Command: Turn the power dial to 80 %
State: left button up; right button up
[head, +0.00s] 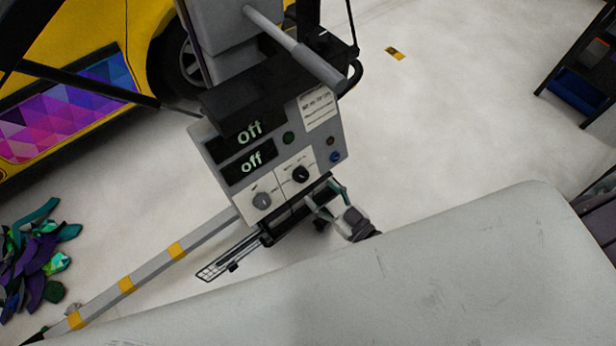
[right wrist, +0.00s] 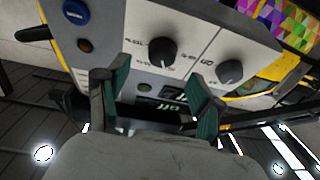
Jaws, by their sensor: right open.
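The control box (head: 226,148) has two dark displays that both read "off". Its panel carries a black dial (head: 300,174) and a greyer dial (head: 262,200). The right wrist view shows them upside down: one dial (right wrist: 162,52) with what look like small percent marks, and the other (right wrist: 230,71) with "on" and "off" wording. My right gripper (head: 325,193) is open and empty, just below the panel's lower right edge. In the right wrist view its green-padded fingers (right wrist: 156,70) stand apart, with the percent-marked dial just beyond the gap. My left gripper is out of view.
A blue button (right wrist: 76,11) and a dark red one (right wrist: 85,45) sit beside the dials. A yellow car (head: 110,45) stands behind the box. A grey beam with yellow bands (head: 150,268) runs to lower left, near a pile of scraps (head: 38,255).

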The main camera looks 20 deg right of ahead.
aim_at(304, 178)
jog(key=x, duration=0.4)
jog(key=shift+w+a, duration=0.1)
jog(key=shift+a, duration=0.1)
jog(key=shift+w+a, duration=0.15)
jog(key=shift+w, duration=0.35)
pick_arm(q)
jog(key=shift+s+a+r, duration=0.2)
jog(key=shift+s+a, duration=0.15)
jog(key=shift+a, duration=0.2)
pick_arm(e)
jog(key=c, duration=1.1)
jog(key=shift+c, duration=0.2)
